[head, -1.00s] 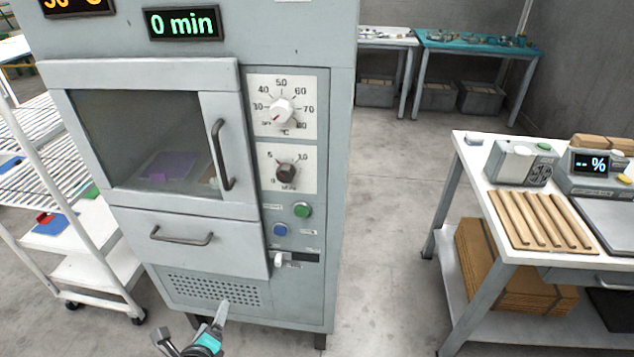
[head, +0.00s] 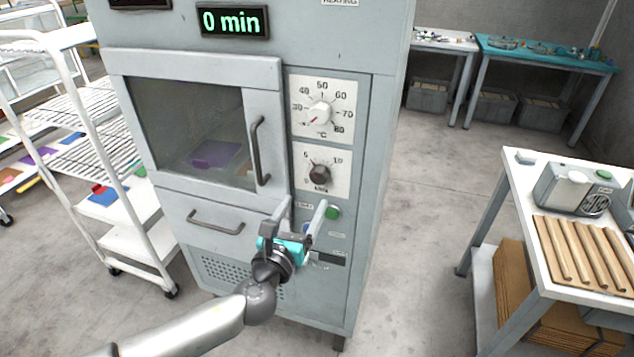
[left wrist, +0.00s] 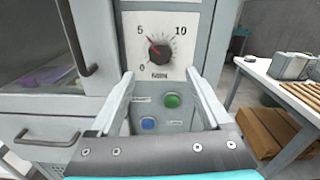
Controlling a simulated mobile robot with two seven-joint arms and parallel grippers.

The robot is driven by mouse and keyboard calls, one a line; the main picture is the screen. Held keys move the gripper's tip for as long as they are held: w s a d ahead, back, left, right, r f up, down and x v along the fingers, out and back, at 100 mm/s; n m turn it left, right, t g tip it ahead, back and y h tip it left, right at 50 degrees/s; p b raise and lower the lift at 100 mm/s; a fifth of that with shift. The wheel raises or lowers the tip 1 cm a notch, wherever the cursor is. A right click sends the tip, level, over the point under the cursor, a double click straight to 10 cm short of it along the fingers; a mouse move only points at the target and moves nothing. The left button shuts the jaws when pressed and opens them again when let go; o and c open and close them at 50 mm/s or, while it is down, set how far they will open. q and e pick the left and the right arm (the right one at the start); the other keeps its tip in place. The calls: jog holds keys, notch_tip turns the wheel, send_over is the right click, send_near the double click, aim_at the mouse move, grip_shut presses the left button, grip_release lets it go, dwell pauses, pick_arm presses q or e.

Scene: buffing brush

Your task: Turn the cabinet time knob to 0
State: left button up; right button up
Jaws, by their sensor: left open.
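The time knob (head: 320,174) is a dark round knob on a white dial plate marked 0, 5 and 10, on the front of the grey cabinet (head: 385,130). In the left wrist view the knob (left wrist: 159,52) shows a red pointer mark aimed up and left, near the 5. The green display (head: 234,21) above reads 0 min. My left gripper (head: 303,206) is open and empty, below the knob and in front of the cabinet. In the left wrist view the knob appears beyond and above the gap between the fingertips, apart from them. My right gripper is out of view.
A white temperature knob (head: 319,112) sits above. A green button (left wrist: 172,100) and blue button (left wrist: 149,123) lie below the time dial. The door handle (head: 259,150) sticks out at left. A white rack (head: 120,130) stands left, a workbench (head: 520,195) right.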

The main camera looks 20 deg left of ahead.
aim_at(318, 180)
pick_arm(q)
jog(key=w, duration=0.4)
jog(key=w+b, duration=0.1)
jog(key=w, duration=0.4)
jog(key=shift+d, duration=0.2)
jog(key=shift+c, duration=0.2)
grip_shut()
